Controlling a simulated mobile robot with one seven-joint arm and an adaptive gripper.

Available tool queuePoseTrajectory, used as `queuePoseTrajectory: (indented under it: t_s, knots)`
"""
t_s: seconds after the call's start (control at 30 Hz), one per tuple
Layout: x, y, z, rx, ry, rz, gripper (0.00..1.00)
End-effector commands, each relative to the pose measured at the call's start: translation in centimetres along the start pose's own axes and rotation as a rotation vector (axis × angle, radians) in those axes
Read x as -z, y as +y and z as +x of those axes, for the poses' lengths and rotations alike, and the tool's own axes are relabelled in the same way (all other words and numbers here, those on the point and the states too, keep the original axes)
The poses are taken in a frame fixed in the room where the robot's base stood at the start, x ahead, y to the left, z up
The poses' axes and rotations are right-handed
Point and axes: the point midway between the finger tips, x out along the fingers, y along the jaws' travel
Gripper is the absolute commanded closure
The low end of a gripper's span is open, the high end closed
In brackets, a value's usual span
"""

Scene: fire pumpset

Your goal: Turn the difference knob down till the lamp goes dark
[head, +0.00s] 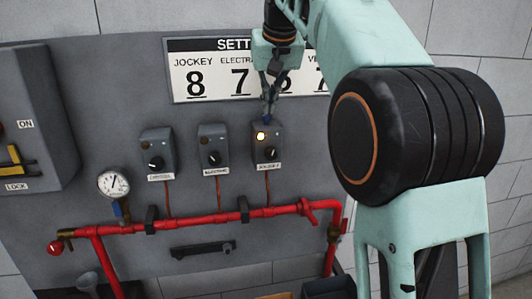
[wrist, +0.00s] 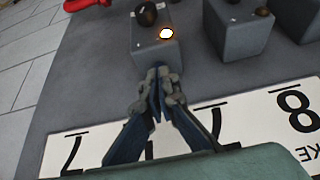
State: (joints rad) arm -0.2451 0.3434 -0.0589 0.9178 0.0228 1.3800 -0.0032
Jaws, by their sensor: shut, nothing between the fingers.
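Three grey switch boxes hang in a row on the panel, each with a black knob and a label too small to read surely. The right box (head: 278,140) has a lit lamp (head: 261,135) above its black knob (head: 270,154). In the wrist view the lit lamp (wrist: 166,33) and the knob (wrist: 147,14) show on the same box (wrist: 150,50). My gripper (head: 267,119) is shut and empty. Its tips (wrist: 158,73) are at the upper edge of that box, short of the lamp and knob. I cannot tell whether they touch the box.
The middle box (head: 213,148) and left box (head: 156,150) show no lit lamp. A white number sign (head: 220,70) hangs just above. Below run a red pipe (head: 190,222) and a pressure gauge (head: 113,184). A grey cabinet (head: 30,115) stands at left.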

Motion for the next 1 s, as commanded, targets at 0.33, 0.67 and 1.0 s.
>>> queuePoseTrajectory:
  t_s: [0.33, 0.67, 1.0]
  knots:
    - [-1.3, 0.0, 2.3, 0.0, 0.0, 0.0, 1.0]
    - [-1.2, 0.0, 2.3, 0.0, -0.001, -0.001, 1.0]
    - [-1.0, 0.0, 2.4, 0.0, -0.001, -0.001, 1.0]
